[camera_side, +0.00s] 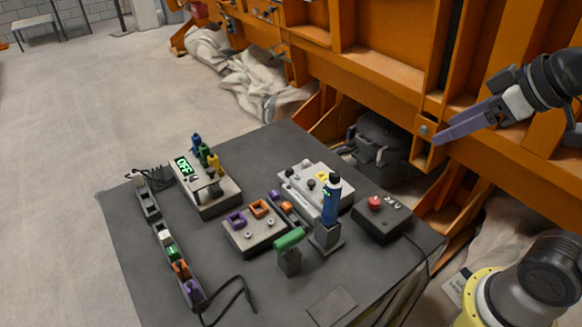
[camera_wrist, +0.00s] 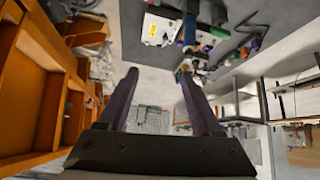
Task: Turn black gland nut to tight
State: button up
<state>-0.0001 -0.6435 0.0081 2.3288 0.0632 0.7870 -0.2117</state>
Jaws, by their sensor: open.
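My gripper (camera_side: 438,138) is in the air to the upper right of the table, in front of the orange frame and well apart from the cylinder. In the wrist view my gripper (camera_wrist: 158,72) has its two purple fingers spread, with nothing between them.
The dark table (camera_side: 125,232) also holds a box with a lit display (camera_side: 215,192), a box with purple and orange sockets (camera_side: 255,237), a green-handled piece (camera_side: 289,243) and a red-button box (camera_side: 384,216). Cables lie at the front left. The orange frame (camera_side: 385,75) rises behind.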

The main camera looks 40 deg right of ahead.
jog(key=w+r+n, duration=0.1)
jog(key=w+r, duration=0.1)
jog(key=w, duration=0.5)
jog(key=n+g+y, duration=0.1)
jog(key=g, duration=0.2)
send_over(290, 169)
jog(key=s+d, duration=0.2)
jog(key=s, duration=0.3)
notch_tip(290, 169, down, 25)
jog(key=x, duration=1.2)
jog(key=shift+s+a+f, duration=0.1)
jog(key=shift+a+f, duration=0.05)
jog(key=shift+f, duration=0.2)
jog(key=shift+c, duration=0.3)
grip_shut()
